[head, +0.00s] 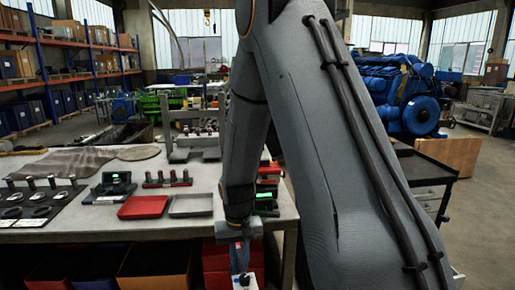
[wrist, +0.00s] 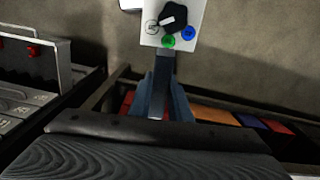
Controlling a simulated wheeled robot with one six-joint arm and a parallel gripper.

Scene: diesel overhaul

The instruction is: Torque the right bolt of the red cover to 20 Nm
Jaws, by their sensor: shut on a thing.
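My gripper (head: 240,258) hangs low in front of the workbench edge. In the wrist view its bluish fingers (wrist: 162,90) are shut on a dark grey bar. The bar leads to a white plate (wrist: 152,38) with a black knob (wrist: 173,18) and green and blue round marks. The plate's lower end also shows under my gripper in the head view, small and partly cut off. I cannot make out the red cover or its right bolt for certain; my arm hides much of the middle. A red piece (head: 268,178) shows partly behind my arm.
The workbench (head: 100,222) holds a red tray (head: 143,207), a grey tray (head: 191,205), a black case with a green display (head: 112,186) and a dark rack of parts (head: 38,204). Coloured bins (head: 153,267) stand below. A dark cart (head: 425,170) and blue engine (head: 405,90) are at right.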

